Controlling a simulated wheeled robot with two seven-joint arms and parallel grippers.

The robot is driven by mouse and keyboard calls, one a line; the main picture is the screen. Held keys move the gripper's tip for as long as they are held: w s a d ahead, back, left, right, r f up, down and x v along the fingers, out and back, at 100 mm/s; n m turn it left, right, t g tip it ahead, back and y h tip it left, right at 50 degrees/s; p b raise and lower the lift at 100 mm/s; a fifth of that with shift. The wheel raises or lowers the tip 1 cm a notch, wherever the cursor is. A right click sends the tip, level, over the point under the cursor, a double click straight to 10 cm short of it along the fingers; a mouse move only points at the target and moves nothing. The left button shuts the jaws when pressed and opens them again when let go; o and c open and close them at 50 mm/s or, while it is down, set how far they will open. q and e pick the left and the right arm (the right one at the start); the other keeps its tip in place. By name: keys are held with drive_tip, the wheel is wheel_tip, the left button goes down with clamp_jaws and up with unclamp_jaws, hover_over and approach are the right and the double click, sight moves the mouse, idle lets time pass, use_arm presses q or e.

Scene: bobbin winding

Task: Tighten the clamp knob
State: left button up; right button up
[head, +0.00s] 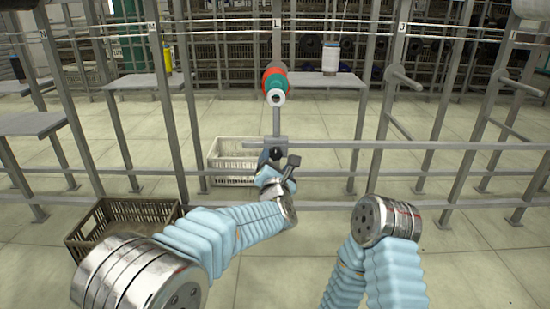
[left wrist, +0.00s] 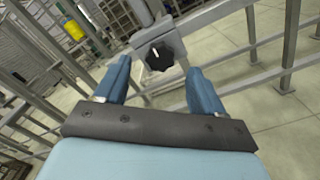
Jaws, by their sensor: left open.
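The black clamp knob (head: 276,153) sits on a grey clamp block on the horizontal rail, below the post with the bobbins. In the left wrist view the knob (left wrist: 160,55) has a white mark and faces me, between and beyond my fingertips. My left gripper (head: 271,168) is open just in front of the knob. Its two blue fingers (left wrist: 158,72) stand apart, and I see no finger touching the knob. My right arm shows at the lower right, but its gripper is out of view.
Red, green and white bobbins (head: 274,82) sit above the clamp. The grey rail (head: 400,145) runs to the right of it. A white crate (head: 232,165) stands behind the rail and a brown crate (head: 118,222) at the left. A white spool (head: 330,58) stands on a shelf behind.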

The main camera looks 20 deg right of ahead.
sight(276, 155)
use_arm(q)
drive_tip(key=shift+x, duration=1.75)
drive_tip(key=c, duration=1.1)
drive_tip(key=shift+o, duration=0.2)
